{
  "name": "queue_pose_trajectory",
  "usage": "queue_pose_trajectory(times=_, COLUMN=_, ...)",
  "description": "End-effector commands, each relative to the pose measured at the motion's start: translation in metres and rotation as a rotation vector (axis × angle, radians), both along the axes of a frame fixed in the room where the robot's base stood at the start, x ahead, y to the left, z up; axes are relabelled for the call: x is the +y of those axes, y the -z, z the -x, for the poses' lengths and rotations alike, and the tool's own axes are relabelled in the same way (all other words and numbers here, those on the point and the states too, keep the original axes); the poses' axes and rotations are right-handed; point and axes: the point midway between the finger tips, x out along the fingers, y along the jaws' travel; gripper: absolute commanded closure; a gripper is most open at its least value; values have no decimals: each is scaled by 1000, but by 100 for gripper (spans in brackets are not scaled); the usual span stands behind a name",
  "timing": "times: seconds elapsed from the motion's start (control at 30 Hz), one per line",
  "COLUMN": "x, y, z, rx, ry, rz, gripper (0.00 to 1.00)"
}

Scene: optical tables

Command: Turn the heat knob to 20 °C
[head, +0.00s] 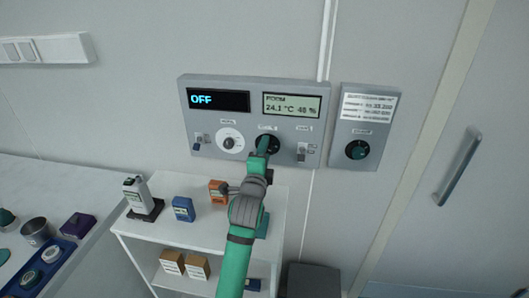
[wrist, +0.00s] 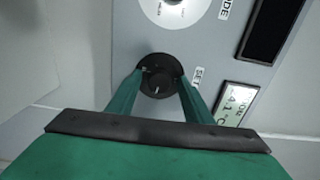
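A grey control panel (head: 222,153) is on the wall. My gripper (head: 265,146) is at its black round knob (head: 271,137), partly hiding it in the head view. In the wrist view the black knob (wrist: 158,80) lies between the two green fingers of my gripper (wrist: 161,74), which are apart, one at each side of it. I cannot tell whether they touch it. "SET" is printed beside it; its scale is too small to read. The left display (head: 218,100) shows "OFF". The right display (head: 291,105) reads "ROOM 24.1 °C 48 %".
A white dial (head: 230,142) and small switches (head: 302,152) flank the knob. Below, a white shelf (head: 150,232) holds small boxes (head: 183,208). A door handle (head: 457,168) is at far right.

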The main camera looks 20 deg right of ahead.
Motion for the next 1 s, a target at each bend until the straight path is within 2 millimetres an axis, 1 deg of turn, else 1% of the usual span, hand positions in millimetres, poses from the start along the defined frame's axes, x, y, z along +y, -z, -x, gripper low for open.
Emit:
queue_pose_trajectory(times=0.17, x=0, y=1, z=1, rx=1, ry=0, rz=0, gripper=54)
queue_pose_trajectory(times=0.27, x=4, y=1, z=5, rx=1, ry=0, rz=0, gripper=54)
queue_pose_trajectory(times=0.37, x=12, y=2, z=14, rx=3, ry=-2, rz=1, gripper=54)
queue_pose_trajectory(times=0.7, x=44, y=1, z=67, rx=0, ry=2, rz=2, gripper=54)
queue_pose_trajectory(times=0.83, x=55, y=1, z=80, rx=1, ry=-2, rz=2, gripper=54)
queue_pose_trajectory(times=1.0, x=61, y=1, z=88, rx=1, ry=-2, rz=0, gripper=54)
